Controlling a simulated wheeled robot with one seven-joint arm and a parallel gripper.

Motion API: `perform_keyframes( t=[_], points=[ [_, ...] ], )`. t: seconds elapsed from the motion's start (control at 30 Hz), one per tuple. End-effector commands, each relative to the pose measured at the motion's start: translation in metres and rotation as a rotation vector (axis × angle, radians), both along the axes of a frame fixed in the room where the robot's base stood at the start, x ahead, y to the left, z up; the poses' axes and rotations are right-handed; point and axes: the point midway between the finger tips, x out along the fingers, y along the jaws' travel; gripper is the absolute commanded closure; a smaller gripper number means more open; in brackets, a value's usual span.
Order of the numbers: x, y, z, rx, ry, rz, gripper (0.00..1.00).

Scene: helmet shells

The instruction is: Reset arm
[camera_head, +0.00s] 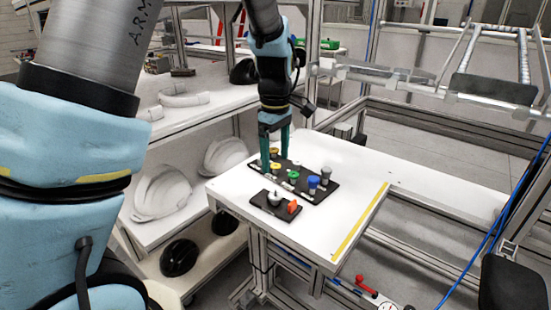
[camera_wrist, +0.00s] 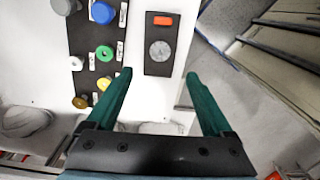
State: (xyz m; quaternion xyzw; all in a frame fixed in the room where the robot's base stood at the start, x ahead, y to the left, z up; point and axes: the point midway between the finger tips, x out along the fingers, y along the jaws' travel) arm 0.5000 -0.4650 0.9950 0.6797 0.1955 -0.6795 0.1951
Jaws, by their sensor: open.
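My arm reaches over a white table (camera_head: 335,217), and my gripper (camera_head: 275,160) is above its left back part. In the wrist view my gripper (camera_wrist: 160,78) shows two green fingers spread wide with nothing between them. Just beyond the fingertips is a small dark board (camera_wrist: 150,68) with an orange block (camera_wrist: 163,20) and a round grey knob (camera_wrist: 160,51). The board also shows in the head view (camera_head: 258,205). Whether a finger touches anything cannot be told.
A longer dark board (camera_head: 318,197) carries several coloured knobs, including a blue one (camera_head: 313,183). White helmet shells (camera_head: 162,192) and black ones (camera_head: 180,257) sit on shelves at the left. A yellow strip (camera_head: 360,222) marks the table's right side, which is clear.

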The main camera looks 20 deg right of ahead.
Motion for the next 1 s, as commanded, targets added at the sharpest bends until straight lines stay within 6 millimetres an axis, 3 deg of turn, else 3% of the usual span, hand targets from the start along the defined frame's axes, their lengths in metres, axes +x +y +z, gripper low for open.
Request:
perform_keyframes(
  t=[0.23, 0.37, 0.57, 0.8, 1.0],
  points=[
    [0.001, 0.002, 0.0, 0.0, 0.0, -0.002, 0.15],
    [0.009, 0.028, 0.003, -0.008, -0.002, -0.032, 0.15],
    [0.02, 0.124, 0.01, -0.032, -0.031, -0.193, 0.15],
    [-0.003, 0.237, 0.015, -0.021, -0.096, -0.445, 0.15],
    [-0.03, 0.289, 0.014, 0.014, -0.13, -0.601, 0.15]
  ],
)
